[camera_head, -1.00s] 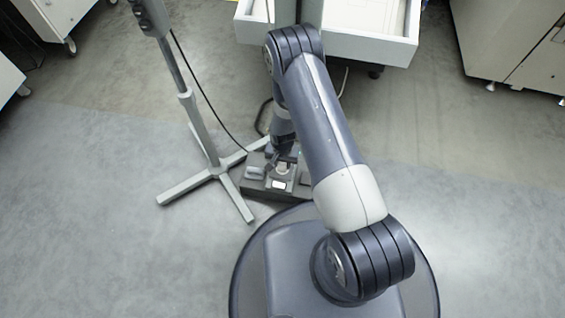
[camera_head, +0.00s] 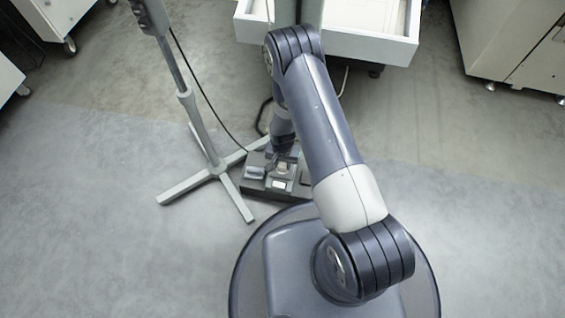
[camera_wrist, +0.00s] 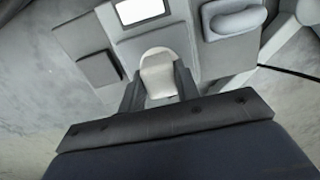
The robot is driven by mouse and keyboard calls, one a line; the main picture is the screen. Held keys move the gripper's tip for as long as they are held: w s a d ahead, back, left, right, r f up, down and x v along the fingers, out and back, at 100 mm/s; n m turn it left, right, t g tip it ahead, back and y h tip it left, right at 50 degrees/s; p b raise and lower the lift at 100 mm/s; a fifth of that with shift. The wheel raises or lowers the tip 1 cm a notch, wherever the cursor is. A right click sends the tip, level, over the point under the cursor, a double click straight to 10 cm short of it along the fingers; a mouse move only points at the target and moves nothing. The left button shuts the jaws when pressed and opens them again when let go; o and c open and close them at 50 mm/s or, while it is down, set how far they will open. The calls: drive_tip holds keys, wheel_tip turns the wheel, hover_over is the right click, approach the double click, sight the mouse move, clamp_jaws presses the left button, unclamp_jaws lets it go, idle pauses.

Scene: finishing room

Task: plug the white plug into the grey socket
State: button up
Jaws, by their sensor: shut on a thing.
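The white plug (camera_wrist: 160,78) is between the two fingers of my gripper (camera_wrist: 158,92) in the wrist view. It shows as a small pale block in the head view (camera_head: 283,168). My gripper is shut on it, low over a dark floor box (camera_head: 256,186). The plug overlaps a grey panel of the box (camera_wrist: 178,40), in the wrist view. The grey socket cannot be made out apart from this panel. The plug's far end is hidden, so I cannot tell whether it is seated.
A rounded grey piece (camera_wrist: 236,20) sits on the box beside the plug. A wheelless stand (camera_head: 190,100) with spread feet and a hanging black cable stands left of the box. A white drawer unit (camera_head: 375,45) is behind.

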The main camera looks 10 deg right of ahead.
drive_tip(key=o, duration=0.8)
drive_tip(key=shift+o, duration=0.3)
drive_tip(key=o, duration=0.5)
drive_tip(key=shift+r, duration=0.15)
drive_tip(key=shift+r+p, duration=2)
drive_tip(key=shift+r, duration=1.35)
drive_tip(key=shift+f, duration=0.1)
